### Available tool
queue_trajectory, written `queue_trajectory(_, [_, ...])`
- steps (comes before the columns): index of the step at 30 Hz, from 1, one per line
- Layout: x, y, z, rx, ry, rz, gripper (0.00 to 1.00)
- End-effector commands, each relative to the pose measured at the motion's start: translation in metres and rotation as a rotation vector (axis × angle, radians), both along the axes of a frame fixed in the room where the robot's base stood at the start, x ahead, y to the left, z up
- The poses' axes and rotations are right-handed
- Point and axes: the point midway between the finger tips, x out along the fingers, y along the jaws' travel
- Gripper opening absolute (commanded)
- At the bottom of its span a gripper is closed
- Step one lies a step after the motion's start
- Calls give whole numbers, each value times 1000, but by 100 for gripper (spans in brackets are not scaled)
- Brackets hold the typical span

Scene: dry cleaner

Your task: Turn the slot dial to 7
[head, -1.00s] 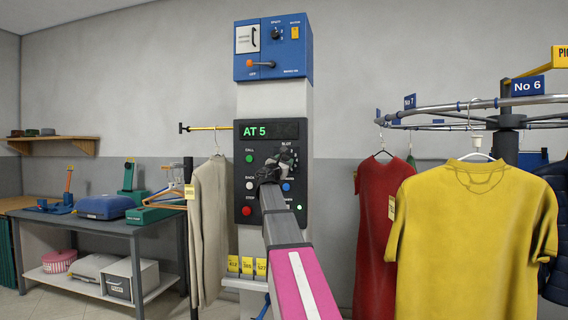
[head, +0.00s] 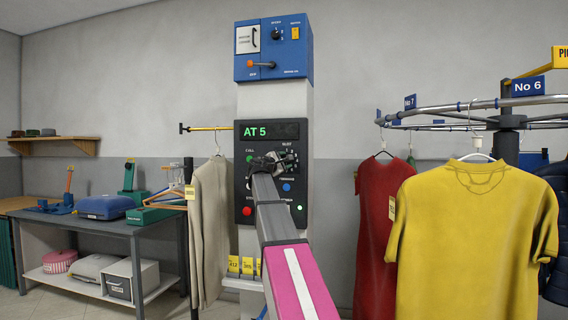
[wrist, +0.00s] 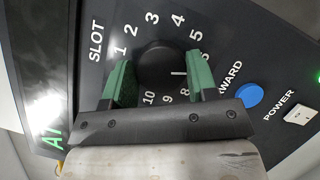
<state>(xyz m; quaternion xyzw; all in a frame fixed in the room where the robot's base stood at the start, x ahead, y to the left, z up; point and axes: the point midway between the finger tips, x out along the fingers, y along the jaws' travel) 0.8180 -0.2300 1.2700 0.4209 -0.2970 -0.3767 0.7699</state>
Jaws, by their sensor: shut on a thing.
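The slot dial (wrist: 158,66) is a round black knob with a white pointer line, ringed by printed numbers under the word SLOT. In the wrist view the pointer aims right, towards the stretch between 5 and 8. My gripper (wrist: 160,80) is shut on the dial, with a green-padded finger on each side. In the head view my gripper (head: 267,163) covers part of the black control panel (head: 243,192). The panel's display (head: 270,131) reads AT 5.
A blue button (wrist: 249,95) and a white POWER switch (wrist: 298,115) sit right of the dial in the wrist view. A blue box (head: 273,62) is above the panel. A clothes rail with a yellow shirt (head: 470,225) stands to the right, a table (head: 75,225) to the left.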

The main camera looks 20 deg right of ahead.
Motion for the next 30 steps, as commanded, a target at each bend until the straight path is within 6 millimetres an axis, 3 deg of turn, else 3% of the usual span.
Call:
queue_trajectory(12, [-2, -1, 0, 211, -139, -5, 29])
queue_trajectory(30, [-2, -1, -1, 263, -172, -5, 29])
